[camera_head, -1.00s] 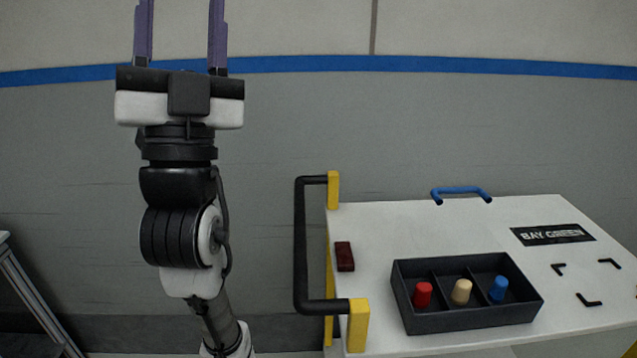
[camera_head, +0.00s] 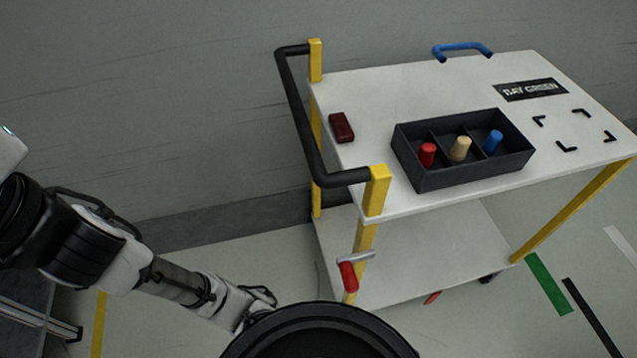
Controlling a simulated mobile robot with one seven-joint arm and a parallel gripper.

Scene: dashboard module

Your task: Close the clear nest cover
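No clear nest cover can be made out in the head view. My gripper is out of the picture; only part of my arm shows at the left, reaching out past the left edge. A white cart holds a dark tray (camera_head: 462,176) with three compartments. A red peg (camera_head: 427,155), a beige peg (camera_head: 460,149) and a blue peg (camera_head: 492,142) stand in them, one in each.
The white cart top (camera_head: 375,95) has a black handle (camera_head: 300,115) on yellow posts at its left and a blue handle (camera_head: 463,48) at the back. A dark red block (camera_head: 341,128), a BAY GREEN label (camera_head: 531,89) and black corner marks lie on it.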

